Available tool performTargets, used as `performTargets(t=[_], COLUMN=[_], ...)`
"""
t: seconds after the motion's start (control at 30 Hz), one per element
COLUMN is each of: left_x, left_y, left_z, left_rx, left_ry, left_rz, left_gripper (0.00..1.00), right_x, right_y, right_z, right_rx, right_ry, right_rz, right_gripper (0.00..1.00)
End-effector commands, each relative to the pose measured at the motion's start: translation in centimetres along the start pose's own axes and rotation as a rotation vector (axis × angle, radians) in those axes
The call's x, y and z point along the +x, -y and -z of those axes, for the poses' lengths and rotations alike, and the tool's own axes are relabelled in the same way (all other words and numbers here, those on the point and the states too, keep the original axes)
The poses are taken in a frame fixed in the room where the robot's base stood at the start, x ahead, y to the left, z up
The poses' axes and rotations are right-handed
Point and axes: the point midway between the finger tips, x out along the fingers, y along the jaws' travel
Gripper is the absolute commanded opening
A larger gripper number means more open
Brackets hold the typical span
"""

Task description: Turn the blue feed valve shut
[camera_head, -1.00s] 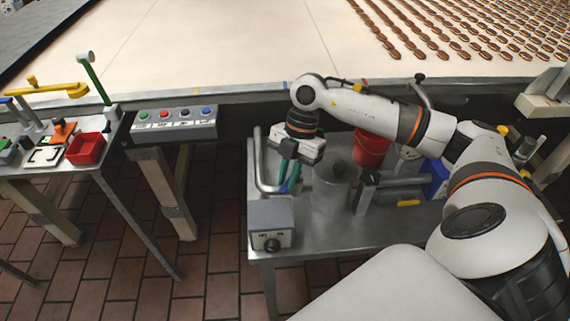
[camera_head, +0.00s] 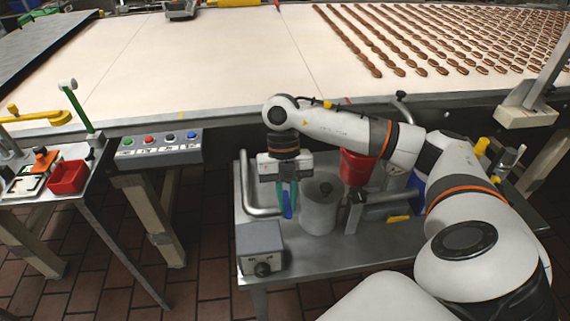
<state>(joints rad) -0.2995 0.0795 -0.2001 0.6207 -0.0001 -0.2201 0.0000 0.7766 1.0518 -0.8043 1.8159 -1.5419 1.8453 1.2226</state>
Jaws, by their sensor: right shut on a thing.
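The blue feed valve handle (camera_head: 288,208) shows as a small blue piece low between the teal fingers of my right gripper (camera_head: 287,199). The gripper points straight down and is shut on it, left of a grey metal cylinder (camera_head: 321,208) on the steel side table (camera_head: 330,261). A bent steel pipe (camera_head: 246,185) runs just left of the gripper. The fingers hide much of the handle, so its exact angle cannot be told. My left gripper is not in view.
A grey box with a black knob (camera_head: 260,248) stands at the table's front left corner. A red bucket (camera_head: 356,167) is behind the cylinder. A button panel (camera_head: 156,146) and a red tray (camera_head: 68,177) are at the left. The conveyor (camera_head: 205,62) runs behind.

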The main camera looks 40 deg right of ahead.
Motion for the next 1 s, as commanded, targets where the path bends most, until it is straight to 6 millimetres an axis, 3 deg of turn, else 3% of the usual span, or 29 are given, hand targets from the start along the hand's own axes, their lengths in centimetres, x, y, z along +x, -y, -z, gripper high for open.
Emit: performTargets(t=[0.5, 0.53, 0.63, 1.0], left_x=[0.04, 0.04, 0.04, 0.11], left_y=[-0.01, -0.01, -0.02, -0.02], left_z=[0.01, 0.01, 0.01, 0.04], left_rx=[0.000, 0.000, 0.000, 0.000], left_ry=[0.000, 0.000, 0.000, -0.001], left_rz=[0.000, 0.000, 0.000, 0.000], left_gripper=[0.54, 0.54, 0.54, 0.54], right_x=[-0.01, -0.01, -0.01, -0.50], right_y=[-0.09, -0.09, -0.09, -0.05], right_z=[0.04, 0.04, 0.03, 0.07], right_rx=[-0.016, -0.016, -0.016, -0.015], right_ry=[-0.002, -0.002, -0.001, -0.003], right_rz=[-0.007, -0.007, -0.007, -0.006], right_gripper=[0.00, 0.21, 0.37, 0.38])
